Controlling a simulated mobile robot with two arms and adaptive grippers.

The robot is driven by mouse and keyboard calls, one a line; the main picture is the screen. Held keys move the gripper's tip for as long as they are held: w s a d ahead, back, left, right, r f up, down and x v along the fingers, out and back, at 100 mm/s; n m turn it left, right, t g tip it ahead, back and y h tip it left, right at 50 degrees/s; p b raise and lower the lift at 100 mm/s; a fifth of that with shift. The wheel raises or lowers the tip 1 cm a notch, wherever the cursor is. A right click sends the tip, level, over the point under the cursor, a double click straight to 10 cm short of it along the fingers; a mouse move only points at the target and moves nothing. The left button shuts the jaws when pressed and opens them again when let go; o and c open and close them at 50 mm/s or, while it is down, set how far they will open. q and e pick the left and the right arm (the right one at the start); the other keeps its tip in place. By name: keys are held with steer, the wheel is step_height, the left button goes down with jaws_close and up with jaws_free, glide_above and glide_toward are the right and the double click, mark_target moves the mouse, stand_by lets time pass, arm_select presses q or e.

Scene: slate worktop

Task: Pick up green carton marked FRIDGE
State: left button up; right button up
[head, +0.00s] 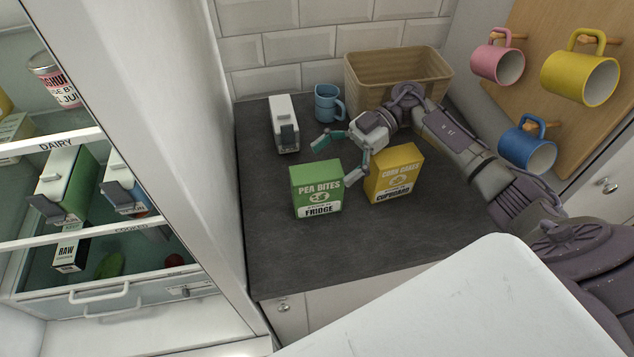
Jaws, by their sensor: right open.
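The green carton (317,190) stands upright on the slate worktop (265,240). Its front reads PEA BITES, with FRIDGE on a white band below. My right gripper (336,160) is open and empty, just behind and to the right of the carton's top. One fingertip is behind the carton and the other is close by its upper right edge, in front of the gap to the yellow carton. I cannot tell whether that fingertip touches either carton. My left gripper is out of view.
A yellow carton (393,174) marked CUPBOARD stands close on the right. A white dispenser-like box (283,122), a blue mug (326,103) and a wicker basket (400,62) are behind. The open fridge (212,170) is on the left. The worktop's front is clear.

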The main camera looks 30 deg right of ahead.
mark_target(317, 190)
steer(key=shift+x, duration=1.1)
steer(key=shift+a, duration=0.15)
jaws_close()
